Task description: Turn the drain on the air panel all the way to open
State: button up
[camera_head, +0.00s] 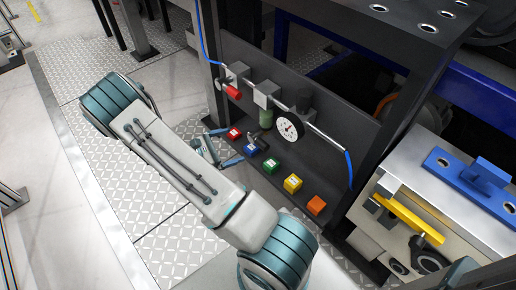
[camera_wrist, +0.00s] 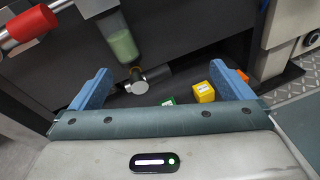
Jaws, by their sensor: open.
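The air panel (camera_head: 325,148) is a dark upright plate with a pipe, a gauge and a filter with a green bowl. In the wrist view the green bowl (camera_wrist: 123,45) hangs at top centre. The drain (camera_wrist: 147,80) is a grey metal fitting with a short cylindrical handle, just under the bowl. In the head view the drain (camera_head: 261,137) is small and partly obscured. My gripper (camera_wrist: 160,68) is open, its blue fingers wide apart. The drain appears between them in the wrist view, beyond the fingertips; I see no contact. My gripper (camera_head: 226,146) also shows left of the drain in the head view.
A red-handled valve (camera_head: 232,91) and a round gauge (camera_head: 290,127) sit on the pipe. Red, blue, green, yellow (camera_head: 292,183) and orange (camera_head: 317,205) blocks line the panel's foot. A machine with a yellow bar (camera_head: 408,218) stands at right. The plated floor (camera_head: 180,235) at left is clear.

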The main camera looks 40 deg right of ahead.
aim_at(255, 142)
notch_tip(255, 142, down, 11)
jog(key=w+d+n+t+h+b, duration=0.1)
jog(key=w+n+t+h+b, duration=0.15)
jog(key=n+t, duration=0.2)
jog(key=shift+g, duration=0.45)
jog(key=d+b, duration=0.1)
jog(key=d, duration=0.3)
jog(key=d+b, duration=0.1)
jog(key=d, duration=0.4)
jog(key=d+b, duration=0.1)
jog(key=d, duration=0.3)
jog(key=shift+w+d+r+b, duration=0.1)
jog(key=shift+w+d+b, duration=0.2)
jog(key=shift+d+b, duration=0.05)
jog(key=c, duration=1)
jog(key=shift+a+n, duration=0.1)
jog(key=shift+n, duration=0.15)
